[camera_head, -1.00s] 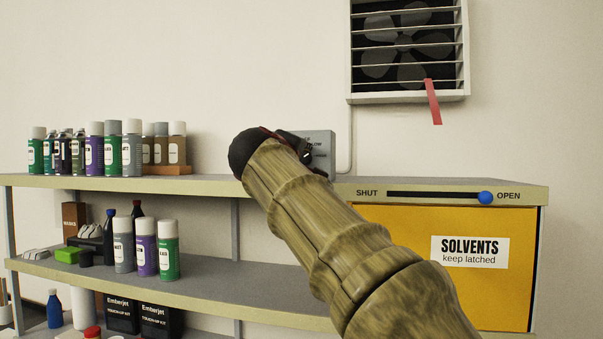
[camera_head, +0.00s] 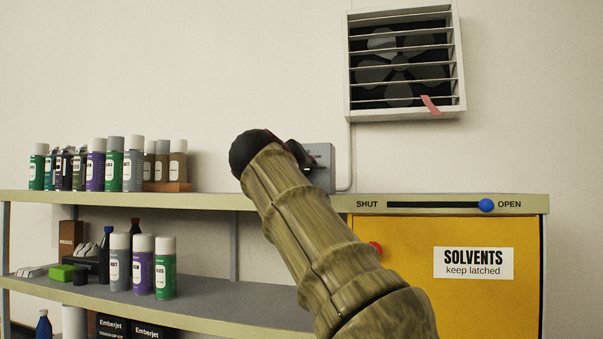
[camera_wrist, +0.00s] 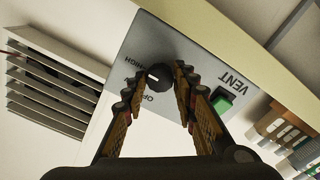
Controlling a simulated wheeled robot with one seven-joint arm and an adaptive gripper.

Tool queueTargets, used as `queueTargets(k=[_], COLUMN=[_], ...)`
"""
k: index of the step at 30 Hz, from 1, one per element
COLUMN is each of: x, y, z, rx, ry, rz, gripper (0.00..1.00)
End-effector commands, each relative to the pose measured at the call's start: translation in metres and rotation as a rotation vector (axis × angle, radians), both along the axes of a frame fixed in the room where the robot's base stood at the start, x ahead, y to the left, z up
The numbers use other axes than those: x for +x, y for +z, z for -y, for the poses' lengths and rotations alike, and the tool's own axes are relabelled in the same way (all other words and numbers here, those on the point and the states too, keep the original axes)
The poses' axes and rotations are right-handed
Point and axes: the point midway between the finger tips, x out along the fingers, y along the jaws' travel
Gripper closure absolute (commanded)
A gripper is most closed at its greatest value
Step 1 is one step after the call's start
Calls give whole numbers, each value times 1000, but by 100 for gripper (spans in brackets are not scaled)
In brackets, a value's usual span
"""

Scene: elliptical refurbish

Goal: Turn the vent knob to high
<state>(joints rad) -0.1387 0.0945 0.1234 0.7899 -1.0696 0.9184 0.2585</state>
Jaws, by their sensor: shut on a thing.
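The grey vent control box (camera_head: 324,165) stands on the top shelf in the head view, partly hidden behind my arm. In the wrist view the box (camera_wrist: 190,52) appears upside down, with "VENT" lettering, a green button and a round black knob (camera_wrist: 158,78). A white mark shows on the knob's left side, facing the HIGH and OFF lettering; I cannot tell its exact setting. My gripper (camera_wrist: 154,86) is shut on the knob, one finger on each side. In the head view my gripper (camera_head: 297,155) is mostly hidden by my wrist.
A wall vent fan (camera_head: 402,62) with a red streamer (camera_head: 431,106) hangs above. Spray cans (camera_head: 114,165) crowd the top shelf at left. A yellow solvents cabinet (camera_head: 400,290) is below right, under a slider with its blue knob (camera_head: 486,205) at OPEN.

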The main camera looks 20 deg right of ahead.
Motion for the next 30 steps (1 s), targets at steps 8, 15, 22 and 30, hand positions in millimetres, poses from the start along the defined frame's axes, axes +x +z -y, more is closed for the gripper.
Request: queueTargets(k=[8, 15, 22, 30], x=[2, 2, 1, 0], y=[-4, -4, -2, -1], z=[0, 0, 0, 0], rx=[7, 6, 5, 4], ry=[-1, -1, 0, 0], rz=[-4, -4, -1, 1], gripper=[97, 67, 54, 54])
